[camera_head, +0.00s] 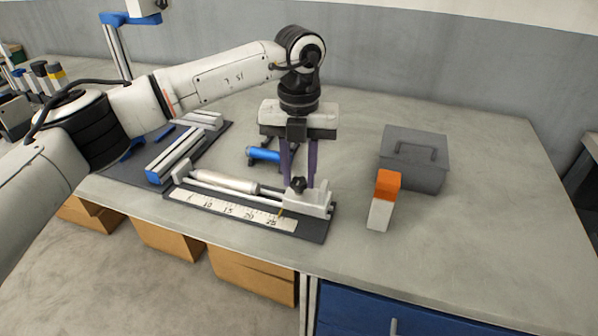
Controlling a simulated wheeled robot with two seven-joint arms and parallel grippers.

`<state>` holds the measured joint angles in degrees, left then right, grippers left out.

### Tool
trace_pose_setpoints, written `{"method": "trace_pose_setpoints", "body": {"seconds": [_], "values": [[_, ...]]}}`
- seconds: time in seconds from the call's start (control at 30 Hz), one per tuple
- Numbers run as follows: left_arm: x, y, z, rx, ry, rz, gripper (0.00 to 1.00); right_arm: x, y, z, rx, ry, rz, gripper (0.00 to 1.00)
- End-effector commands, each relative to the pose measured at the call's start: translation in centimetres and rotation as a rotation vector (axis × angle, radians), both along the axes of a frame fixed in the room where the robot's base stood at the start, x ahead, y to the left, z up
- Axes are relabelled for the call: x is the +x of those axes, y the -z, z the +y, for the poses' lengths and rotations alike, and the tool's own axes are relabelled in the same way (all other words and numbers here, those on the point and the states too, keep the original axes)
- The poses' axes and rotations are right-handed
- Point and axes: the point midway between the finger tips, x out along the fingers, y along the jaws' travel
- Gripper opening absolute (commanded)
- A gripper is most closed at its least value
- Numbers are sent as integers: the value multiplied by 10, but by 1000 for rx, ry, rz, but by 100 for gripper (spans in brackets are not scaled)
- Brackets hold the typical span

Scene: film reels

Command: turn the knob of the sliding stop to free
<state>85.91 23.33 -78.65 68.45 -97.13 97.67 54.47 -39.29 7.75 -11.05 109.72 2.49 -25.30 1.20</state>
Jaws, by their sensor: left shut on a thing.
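The sliding stop (315,202) is a pale block near the right end of a dark base (314,233) with a ruler scale (225,209) along its front. A small black knob (298,185) sits on top of the stop. My left gripper (298,181) points straight down over the stop, and its two purple-grey fingers come down at the knob. The fingers are shut on the knob, which they partly hide. The knob's marking is too small to read. My right gripper is not in view.
A grey lidded box (414,160) and a white block with an orange top (383,200) stand to the right. A blue cylinder (264,154) lies behind the base. Aluminium profiles (175,157) lie on a dark mat at left. The table's right side is clear.

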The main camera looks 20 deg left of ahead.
Motion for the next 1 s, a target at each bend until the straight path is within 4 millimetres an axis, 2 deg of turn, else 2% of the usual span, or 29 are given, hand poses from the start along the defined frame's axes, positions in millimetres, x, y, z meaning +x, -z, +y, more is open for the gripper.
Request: {"method": "trace_pose_setpoints", "body": {"seconds": [0.27,0.3,0.33,0.7,0.83,1.0], "values": [[1,-1,0,-1,-3,-3,5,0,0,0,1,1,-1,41],[1,-1,0,-1,-3,-3,30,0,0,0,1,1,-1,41],[1,-1,0,-1,-3,-3,35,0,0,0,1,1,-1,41],[1,-5,0,-1,-1,-2,35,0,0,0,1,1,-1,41],[1,-23,-1,-2,0,-4,35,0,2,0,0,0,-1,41],[1,-57,-1,-2,-1,-5,35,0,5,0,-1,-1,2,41]]}}
